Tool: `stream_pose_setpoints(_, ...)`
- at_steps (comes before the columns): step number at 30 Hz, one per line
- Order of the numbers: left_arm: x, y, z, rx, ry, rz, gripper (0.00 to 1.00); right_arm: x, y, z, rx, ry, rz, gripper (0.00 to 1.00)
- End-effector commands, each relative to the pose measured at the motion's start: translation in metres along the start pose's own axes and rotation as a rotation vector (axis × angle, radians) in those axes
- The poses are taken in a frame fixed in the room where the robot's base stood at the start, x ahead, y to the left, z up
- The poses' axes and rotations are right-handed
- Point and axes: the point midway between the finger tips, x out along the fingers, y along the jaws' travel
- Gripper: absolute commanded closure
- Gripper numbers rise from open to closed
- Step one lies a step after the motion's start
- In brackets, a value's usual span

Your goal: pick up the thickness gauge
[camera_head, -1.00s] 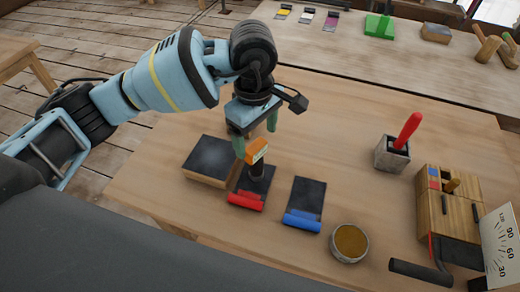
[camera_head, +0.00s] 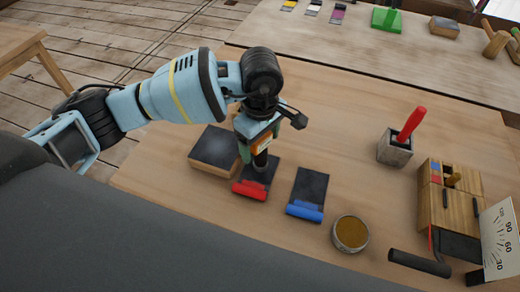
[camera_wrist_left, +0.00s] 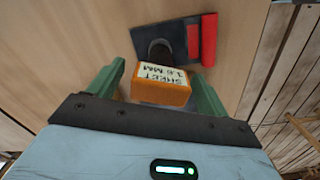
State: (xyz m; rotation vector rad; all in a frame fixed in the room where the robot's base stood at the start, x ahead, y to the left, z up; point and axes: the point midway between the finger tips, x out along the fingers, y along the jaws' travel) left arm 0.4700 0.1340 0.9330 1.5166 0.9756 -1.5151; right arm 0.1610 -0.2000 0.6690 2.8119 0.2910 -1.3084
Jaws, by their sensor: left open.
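The thickness gauge (camera_head: 261,146) appears to be the orange block on a short black cylinder, standing on a dark sheet with a red edge strip (camera_head: 250,189). In the left wrist view the gauge (camera_wrist_left: 160,85) shows a label reading "SHEET 1.6 MM". My left gripper (camera_head: 258,140) is over it, pointing down and open. In the left wrist view the green fingers of the left gripper (camera_wrist_left: 157,92) stand on either side of the orange block, with a visible gap at least on the right. The gripper partly hides the gauge in the head view. My right gripper is not in view.
A dark-topped block (camera_head: 214,148) lies close left of the gauge. A sheet with a blue strip (camera_head: 306,195) and a round tin (camera_head: 350,233) lie to the right. Farther right are a grey holder with a red handle (camera_head: 396,148) and a wooden device (camera_head: 450,205).

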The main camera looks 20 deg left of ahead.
Motion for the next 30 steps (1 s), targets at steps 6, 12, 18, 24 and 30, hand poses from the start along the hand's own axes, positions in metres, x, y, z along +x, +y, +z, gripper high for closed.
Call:
stream_pose_setpoints(6, 0.0143, -0.0002, 0.0002, -0.001, 0.0, -0.001, 0.22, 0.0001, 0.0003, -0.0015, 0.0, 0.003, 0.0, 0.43)
stream_pose_setpoints(12, 0.0143, -0.0002, 0.0002, 0.0, 0.0, -0.001, 0.24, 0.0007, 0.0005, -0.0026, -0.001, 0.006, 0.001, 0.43)
stream_pose_setpoints(18, 0.0141, -0.0002, 0.0002, 0.0, 0.0, -0.001, 0.51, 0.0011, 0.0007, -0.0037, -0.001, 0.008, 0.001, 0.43)
stream_pose_setpoints(24, 0.0137, 0.0, 0.0001, 0.0, -0.001, 0.0, 0.75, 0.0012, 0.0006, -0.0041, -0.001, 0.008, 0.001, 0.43)
stream_pose_setpoints(30, 0.0134, 0.0, 0.0001, 0.0, 0.0, 0.0, 0.75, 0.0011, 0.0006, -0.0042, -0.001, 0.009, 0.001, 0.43)
